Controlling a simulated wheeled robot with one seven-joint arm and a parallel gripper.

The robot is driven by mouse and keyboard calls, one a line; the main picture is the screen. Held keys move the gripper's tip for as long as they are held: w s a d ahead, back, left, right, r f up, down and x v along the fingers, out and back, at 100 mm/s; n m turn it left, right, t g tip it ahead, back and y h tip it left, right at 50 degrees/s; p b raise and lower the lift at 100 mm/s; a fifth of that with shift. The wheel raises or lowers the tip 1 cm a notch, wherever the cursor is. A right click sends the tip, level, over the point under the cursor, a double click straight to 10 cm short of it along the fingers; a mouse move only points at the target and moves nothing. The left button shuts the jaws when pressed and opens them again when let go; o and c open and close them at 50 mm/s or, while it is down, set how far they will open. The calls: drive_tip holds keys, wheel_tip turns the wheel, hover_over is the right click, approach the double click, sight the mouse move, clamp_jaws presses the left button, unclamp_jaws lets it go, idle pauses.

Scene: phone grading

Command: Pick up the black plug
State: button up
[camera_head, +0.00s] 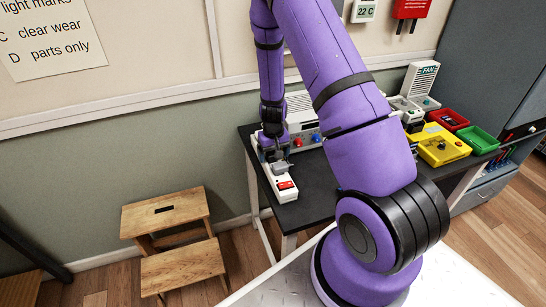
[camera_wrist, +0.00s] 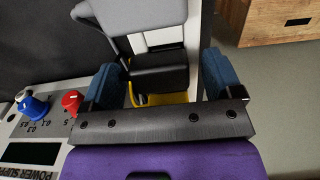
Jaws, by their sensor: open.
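The black plug (camera_wrist: 160,75) stands on a white power strip (camera_wrist: 194,35), between my fingers in the wrist view. My gripper (camera_wrist: 160,84) is open, with one blue-padded finger on each side of the plug. I cannot tell whether either finger touches it. A grey angular part (camera_wrist: 140,14) shows just beyond the plug, and something yellow (camera_wrist: 172,98) shows below it. In the head view my gripper (camera_head: 271,152) is down at the strip (camera_head: 276,184), near its red switch (camera_head: 286,185); the plug there is small and partly hidden.
The power supply (camera_wrist: 30,128) with blue and red knobs stands close to my gripper. The dark table (camera_head: 318,186) is bare in front. A wooden step stool (camera_head: 170,215) stands left.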

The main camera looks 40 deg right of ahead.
sight(273, 153)
drive_tip(key=c, duration=1.1)
drive_tip(key=shift+r, duration=0.1)
drive_tip(key=shift+c, duration=0.2)
wheel_tip(273, 153, up, 10)
drive_tip(key=shift+f, duration=0.1)
